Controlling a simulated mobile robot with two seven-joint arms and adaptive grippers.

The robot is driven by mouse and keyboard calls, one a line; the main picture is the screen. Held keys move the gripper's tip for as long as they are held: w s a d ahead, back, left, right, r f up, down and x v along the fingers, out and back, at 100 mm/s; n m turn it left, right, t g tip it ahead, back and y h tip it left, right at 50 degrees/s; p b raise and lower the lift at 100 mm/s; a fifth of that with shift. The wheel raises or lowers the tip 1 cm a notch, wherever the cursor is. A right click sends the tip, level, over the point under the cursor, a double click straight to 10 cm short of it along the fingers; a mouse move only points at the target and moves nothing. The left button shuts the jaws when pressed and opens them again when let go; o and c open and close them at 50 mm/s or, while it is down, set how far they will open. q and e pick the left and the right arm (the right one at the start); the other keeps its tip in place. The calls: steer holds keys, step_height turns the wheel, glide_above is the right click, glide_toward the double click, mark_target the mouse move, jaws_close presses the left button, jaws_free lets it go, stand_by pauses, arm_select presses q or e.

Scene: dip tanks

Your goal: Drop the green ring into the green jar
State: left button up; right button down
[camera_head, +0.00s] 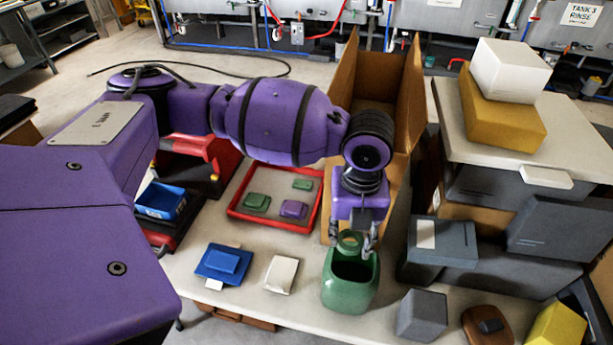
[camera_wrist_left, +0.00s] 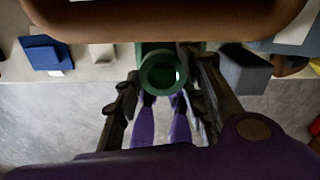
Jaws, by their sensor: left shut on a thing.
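The green jar (camera_head: 350,293) stands upright on the light table near its front edge, with its square-shouldered mouth open. My left gripper (camera_head: 353,238) points down over the jar mouth and is shut on the green ring (camera_head: 349,238). The ring appears just above or at the jar's opening; the exact gap is hard to tell. In the left wrist view the ring (camera_wrist_left: 147,76) sits between my two dark fingers, with a green surface behind it. My right gripper is in neither view.
A red tray (camera_head: 270,225) with green and purple pieces lies left of the jar. A blue block (camera_head: 222,264) and white block (camera_head: 281,275) lie nearby. A tall open cardboard box (camera_head: 345,70) stands behind; a grey block (camera_head: 422,316) is at the right.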

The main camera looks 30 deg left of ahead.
arm_select(q)
steer(key=shift+r, duration=0.1)
steer(key=o, duration=1.3)
steer(key=shift+c, duration=0.2)
step_height(320, 180, up, 12)
